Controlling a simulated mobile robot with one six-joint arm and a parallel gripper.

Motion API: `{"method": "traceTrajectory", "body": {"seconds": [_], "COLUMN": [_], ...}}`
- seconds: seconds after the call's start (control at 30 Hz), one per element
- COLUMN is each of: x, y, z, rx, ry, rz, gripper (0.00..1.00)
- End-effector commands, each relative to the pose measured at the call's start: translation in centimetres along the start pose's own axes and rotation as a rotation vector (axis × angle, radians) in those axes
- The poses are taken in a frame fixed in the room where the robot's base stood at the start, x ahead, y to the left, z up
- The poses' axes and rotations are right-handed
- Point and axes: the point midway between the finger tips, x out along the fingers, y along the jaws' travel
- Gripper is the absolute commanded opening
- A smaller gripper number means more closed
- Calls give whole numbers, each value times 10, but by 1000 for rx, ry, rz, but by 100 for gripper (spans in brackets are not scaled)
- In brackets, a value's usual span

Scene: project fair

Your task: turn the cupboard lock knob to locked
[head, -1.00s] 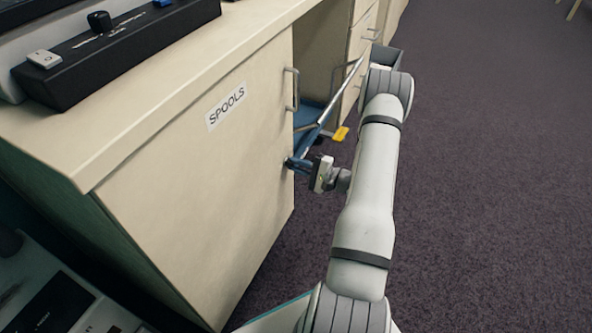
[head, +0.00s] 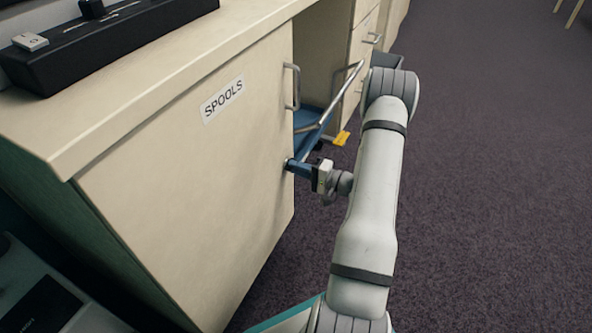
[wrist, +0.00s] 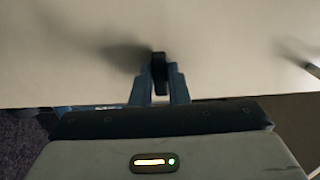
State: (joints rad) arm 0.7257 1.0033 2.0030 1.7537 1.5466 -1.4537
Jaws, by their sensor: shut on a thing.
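The cupboard door (head: 190,185) is cream and carries a label reading SPOOLS (head: 223,100). It looks closed. The dark lock knob (head: 288,165) sits near the door's right edge, below the handle. In the wrist view the knob (wrist: 159,68) stands out from the door as a narrow dark piece between my two blue fingers. My gripper (head: 292,167) is shut on the knob and reaches it from the right. It also shows in the wrist view (wrist: 160,80). The fingers hide part of the knob, and I cannot read any lock marking.
A metal bar handle (head: 292,87) stands out above the knob. A blue thing with a metal tube frame (head: 312,120) and a yellow part (head: 341,138) is behind my gripper. A black control box (head: 110,45) stands on the countertop. The carpet (head: 480,200) at right is clear.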

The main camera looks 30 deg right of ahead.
Motion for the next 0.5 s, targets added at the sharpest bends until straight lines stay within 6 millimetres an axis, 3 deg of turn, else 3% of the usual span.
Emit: {"method": "traceTrajectory", "body": {"seconds": [0.27,0.3,0.5], "x": [1,1,1], "y": [2,2,1], "z": [4,4,2], "rx": [5,5,3], "ry": [-9,-8,-5], "rz": [4,4,2], "gripper": [0,17,33]}}
